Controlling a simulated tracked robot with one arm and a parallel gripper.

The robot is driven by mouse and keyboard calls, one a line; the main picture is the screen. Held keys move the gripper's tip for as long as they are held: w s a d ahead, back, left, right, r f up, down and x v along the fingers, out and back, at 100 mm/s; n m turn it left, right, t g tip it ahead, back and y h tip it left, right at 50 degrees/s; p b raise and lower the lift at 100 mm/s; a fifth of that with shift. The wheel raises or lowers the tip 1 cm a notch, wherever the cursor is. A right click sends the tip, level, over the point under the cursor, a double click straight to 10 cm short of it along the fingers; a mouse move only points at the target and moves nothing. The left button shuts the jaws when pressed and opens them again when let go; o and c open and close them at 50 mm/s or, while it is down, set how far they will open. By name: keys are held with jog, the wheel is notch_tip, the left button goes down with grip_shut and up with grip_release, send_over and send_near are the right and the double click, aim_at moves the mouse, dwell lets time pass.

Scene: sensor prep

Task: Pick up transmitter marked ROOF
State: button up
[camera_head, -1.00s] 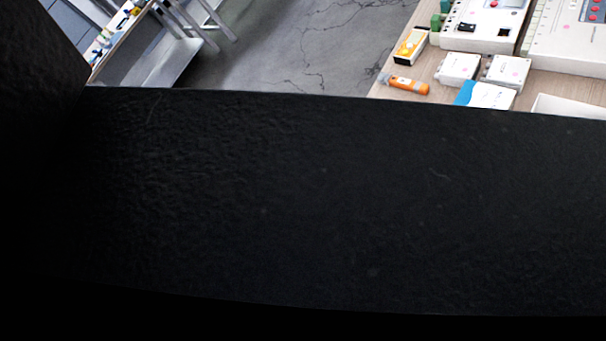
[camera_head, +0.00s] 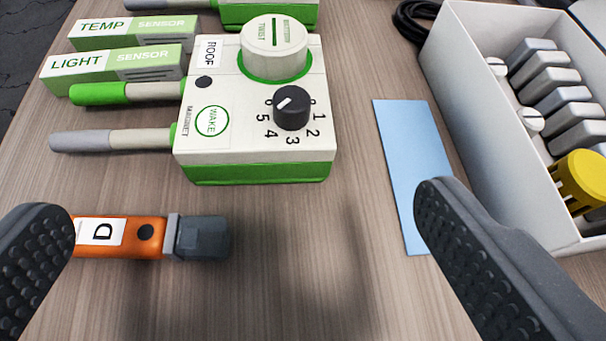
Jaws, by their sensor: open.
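The transmitter marked ROOF (camera_head: 215,155) is a white and green box lying on the wooden table in the upper middle. It has a ROOF label, a round WAKE mark, a black numbered dial (camera_head: 291,107) and a round white cap marked TWIST. Two probes, one green and one grey, stick out from its left side. My gripper (camera_head: 235,250) is open, with one black finger at lower left and one at lower right. The transmitter lies ahead of the fingers, between them in the picture and not touched.
An orange device marked D (camera_head: 146,236) lies beside the left finger, partly hidden by it. A blue card (camera_head: 412,165) lies at right by a white bin (camera_head: 455,110) of grey modules. LIGHT (camera_head: 75,65) and TEMP (camera_head: 100,28) sensor boxes and another green-white unit (camera_head: 232,14) stand behind.

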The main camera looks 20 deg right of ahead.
aim_at(257, 95)
jog(key=b+x, duration=0.3)
jog(key=x, duration=1)
jog(key=shift+w, duration=0.25)
jog(key=shift+d, duration=0.1)
jog(key=c, duration=1.1)
